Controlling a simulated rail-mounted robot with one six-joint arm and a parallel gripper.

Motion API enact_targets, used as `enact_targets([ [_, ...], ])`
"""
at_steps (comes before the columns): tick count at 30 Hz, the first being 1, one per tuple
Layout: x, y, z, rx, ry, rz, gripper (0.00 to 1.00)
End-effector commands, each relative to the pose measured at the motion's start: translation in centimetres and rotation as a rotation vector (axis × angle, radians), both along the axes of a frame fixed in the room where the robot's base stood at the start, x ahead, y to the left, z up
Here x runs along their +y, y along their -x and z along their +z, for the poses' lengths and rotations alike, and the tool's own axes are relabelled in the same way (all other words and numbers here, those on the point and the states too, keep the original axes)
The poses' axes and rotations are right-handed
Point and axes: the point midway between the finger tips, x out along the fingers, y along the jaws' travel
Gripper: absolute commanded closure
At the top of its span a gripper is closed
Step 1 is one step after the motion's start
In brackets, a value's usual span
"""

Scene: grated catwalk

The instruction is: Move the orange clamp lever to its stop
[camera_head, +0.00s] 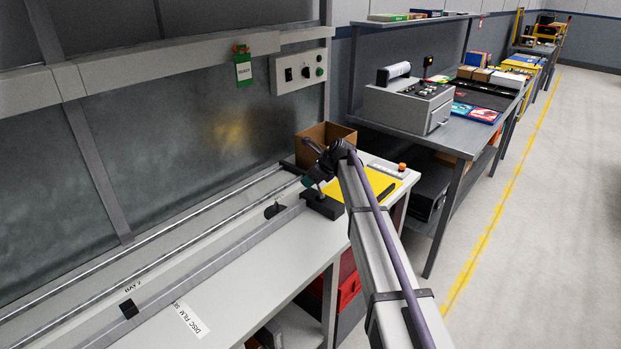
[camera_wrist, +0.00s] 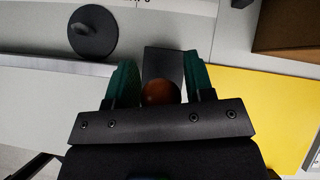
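The orange ball knob (camera_wrist: 158,93) of the clamp lever shows in the wrist view, in shade, between the two green fingers of my gripper (camera_wrist: 160,80). Only thin gaps, if any, show at its sides, and I cannot tell whether the fingers press on it. A dark block (camera_wrist: 163,62) lies beyond the knob. In the head view my gripper (camera_head: 314,184) is low over the black clamp block (camera_head: 322,205) at the right end of the bench. The knob and the lever's angle are hidden there by my wrist.
A yellow sheet (camera_head: 350,189) and a cardboard box (camera_head: 322,133) are close to the clamp. A round black disc (camera_wrist: 93,33) lies beside the rail (camera_head: 195,249). A small orange-topped item (camera_head: 402,167) stands at the bench's right edge. The bench's left front is mostly clear.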

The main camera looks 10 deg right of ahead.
Motion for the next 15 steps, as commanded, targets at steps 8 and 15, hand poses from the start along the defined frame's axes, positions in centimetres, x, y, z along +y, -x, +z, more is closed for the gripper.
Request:
enact_targets([
  [8, 0.0, 0.0, 0.0, -0.001, 0.0, -0.001, 0.4],
  [15, -0.7, 0.6, 1.6, -0.001, 0.001, -0.001, 0.4],
])
